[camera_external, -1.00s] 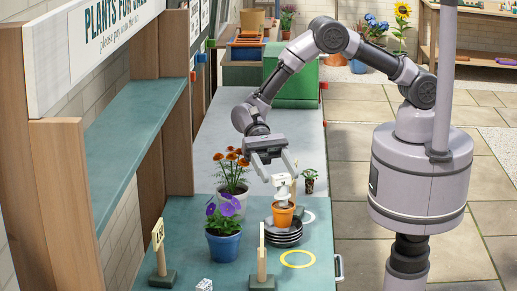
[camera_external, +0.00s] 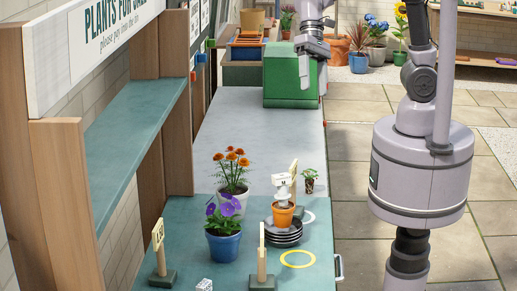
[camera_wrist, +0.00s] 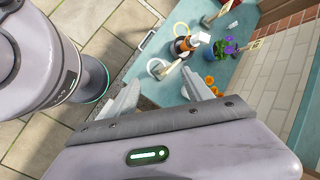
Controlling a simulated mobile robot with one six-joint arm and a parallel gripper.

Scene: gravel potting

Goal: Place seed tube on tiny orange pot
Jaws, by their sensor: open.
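The tiny orange pot (camera_external: 283,213) stands upright on a stack of dark saucers (camera_external: 285,237) on the teal bench. A white piece with dark marks, seemingly the seed tube (camera_external: 283,188), sits upright on top of the pot. In the wrist view the white piece (camera_wrist: 200,37) and the pot (camera_wrist: 182,46) show small, near the top. My gripper (camera_wrist: 165,88) is open and empty, well away from both. In the external view it is raised toward the back, beside the green box, with its fingers only partly clear.
A purple flower in a blue pot (camera_external: 223,245) and orange flowers in a white pot (camera_external: 234,203) stand left of the saucers. Wooden label stands (camera_external: 262,264) and a yellow ring (camera_external: 298,258) are in front.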

